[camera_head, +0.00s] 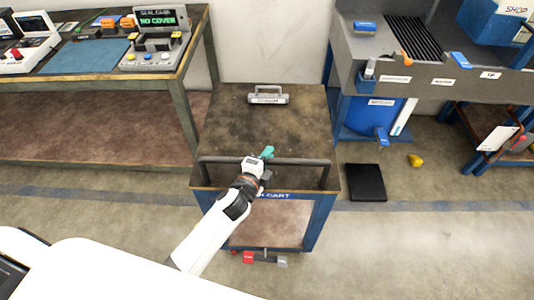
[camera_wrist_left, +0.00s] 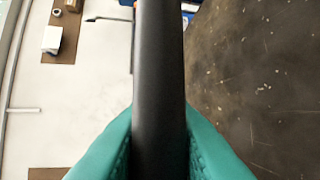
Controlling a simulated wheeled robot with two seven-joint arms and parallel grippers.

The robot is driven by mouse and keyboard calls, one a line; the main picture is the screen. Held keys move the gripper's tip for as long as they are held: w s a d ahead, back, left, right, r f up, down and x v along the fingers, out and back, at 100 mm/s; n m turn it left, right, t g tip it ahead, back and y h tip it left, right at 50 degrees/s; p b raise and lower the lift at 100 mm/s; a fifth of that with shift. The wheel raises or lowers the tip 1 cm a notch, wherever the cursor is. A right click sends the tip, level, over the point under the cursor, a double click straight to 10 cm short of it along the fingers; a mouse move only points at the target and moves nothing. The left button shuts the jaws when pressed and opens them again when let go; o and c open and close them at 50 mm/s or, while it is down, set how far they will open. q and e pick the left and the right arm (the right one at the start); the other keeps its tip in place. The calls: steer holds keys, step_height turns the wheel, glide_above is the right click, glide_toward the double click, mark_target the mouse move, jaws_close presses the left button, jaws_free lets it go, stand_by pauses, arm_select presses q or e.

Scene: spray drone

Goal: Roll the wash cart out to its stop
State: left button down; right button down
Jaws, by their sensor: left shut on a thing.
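The wash cart (camera_head: 235,125) stands in the middle of the head view, with a worn brown top and a blue frame. Its dark push bar (camera_head: 305,161) runs along the near edge. My left gripper (camera_head: 267,154) is on the bar. In the left wrist view its teal fingers (camera_wrist_left: 160,145) are shut on the dark bar (camera_wrist_left: 160,70), one on each side. A red pedal (camera_head: 248,257) and a grey pedal (camera_head: 282,262) show low at the cart's near side. My right gripper is not in view.
A bench (camera_head: 185,65) with a lit panel stands at the left. A grey sink unit (camera_head: 350,50) stands close at the right. A black mat (camera_head: 365,182) and a yellow piece (camera_head: 415,160) lie on the floor to the right. The floor in front of the cart looks clear.

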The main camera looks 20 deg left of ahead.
arm_select(q)
steer(key=shift+s+d+f, duration=0.1)
steer(key=shift+s+d, duration=0.05)
steer(key=shift+s, duration=0.35)
steer(key=shift+f, duration=0.1)
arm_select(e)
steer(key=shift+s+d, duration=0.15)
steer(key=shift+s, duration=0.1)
arm_select(q)
steer(key=shift+s, duration=0.1)
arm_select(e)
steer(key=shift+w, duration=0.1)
arm_select(q)
steer(key=c, duration=1.5)
jaws_free()
steer(key=shift+f, duration=0.1)
steer(key=shift+c, duration=0.2)
steer(key=shift+o, duration=1.2)
steer(key=shift+s, duration=0.1)
steer(key=shift+r, duration=0.25)
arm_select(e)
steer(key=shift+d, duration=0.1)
arm_select(q)
steer(key=shift+s, duration=0.1)
steer(key=b+v, duration=0.1)
steer(key=v, duration=1.1)
steer(key=shift+b, duration=0.4)
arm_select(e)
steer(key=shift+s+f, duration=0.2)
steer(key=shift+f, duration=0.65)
